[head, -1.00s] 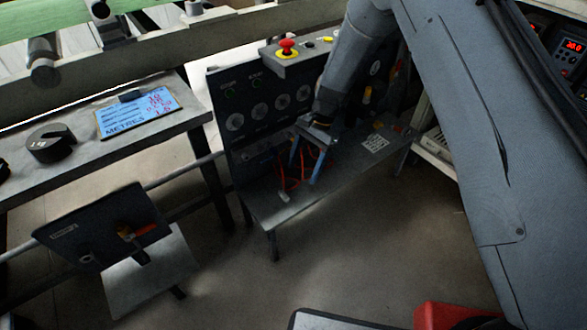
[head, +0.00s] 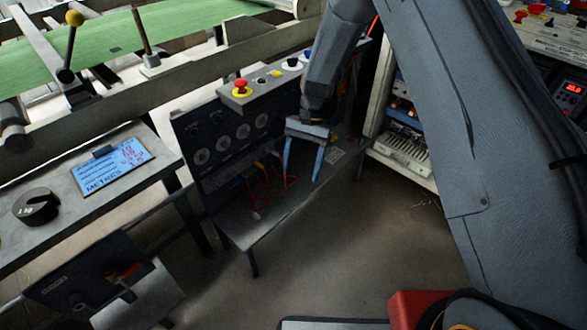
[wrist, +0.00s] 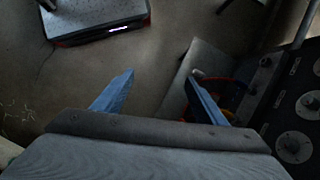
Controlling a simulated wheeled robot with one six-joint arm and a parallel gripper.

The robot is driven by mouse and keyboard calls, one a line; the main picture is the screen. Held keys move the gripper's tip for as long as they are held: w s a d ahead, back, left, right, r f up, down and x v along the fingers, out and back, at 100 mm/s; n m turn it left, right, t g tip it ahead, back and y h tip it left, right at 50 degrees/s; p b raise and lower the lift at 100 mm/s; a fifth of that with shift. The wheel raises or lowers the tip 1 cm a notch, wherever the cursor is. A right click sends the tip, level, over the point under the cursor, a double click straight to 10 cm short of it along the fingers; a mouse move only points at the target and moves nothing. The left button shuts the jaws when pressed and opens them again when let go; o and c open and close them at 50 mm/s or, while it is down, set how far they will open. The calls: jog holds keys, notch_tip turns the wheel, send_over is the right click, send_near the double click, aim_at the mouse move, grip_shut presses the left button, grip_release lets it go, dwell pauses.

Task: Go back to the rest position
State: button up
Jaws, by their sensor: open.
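My gripper (head: 303,160) is open and empty, with two blue fingers apart, in front of the dark control panel (head: 228,135). In the head view it hangs above the panel's grey shelf (head: 272,207). The wrist view also shows my open gripper (wrist: 160,88), with bare floor and the shelf's edge beyond the fingers. Red and orange cables (head: 265,187) lie on the shelf, left of the fingers. The wrist view shows part of the cables behind the right finger. My arm covers part of the panel's right side.
A red emergency button (head: 241,86) sits on top of the panel. A table with a blue METRES display (head: 112,165) and a black knob (head: 37,205) stands at left. A rack (head: 403,140) stands at right. The floor (head: 340,255) in front is open.

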jog(key=shift+d+r, duration=0.25)
dwell(0.4)
jog(key=s+d+r+n+t+h+p, duration=0.1)
jog(key=s+d+r+n+t+p, duration=0.1)
jog(key=s+d+r, duration=0.75)
jog(key=s+d+r+n+t+p, duration=0.1)
jog(key=s+d+r+p, duration=0.35)
jog(key=r, duration=0.85)
jog(key=s+d+r+n+t, duration=0.1)
jog(key=s+d+r, duration=0.2)
jog(key=s, duration=0.6)
jog(key=shift+s+d+r+h, duration=0.15)
jog(key=shift+s+d+h, duration=0.2)
jog(key=shift+d, duration=1.05)
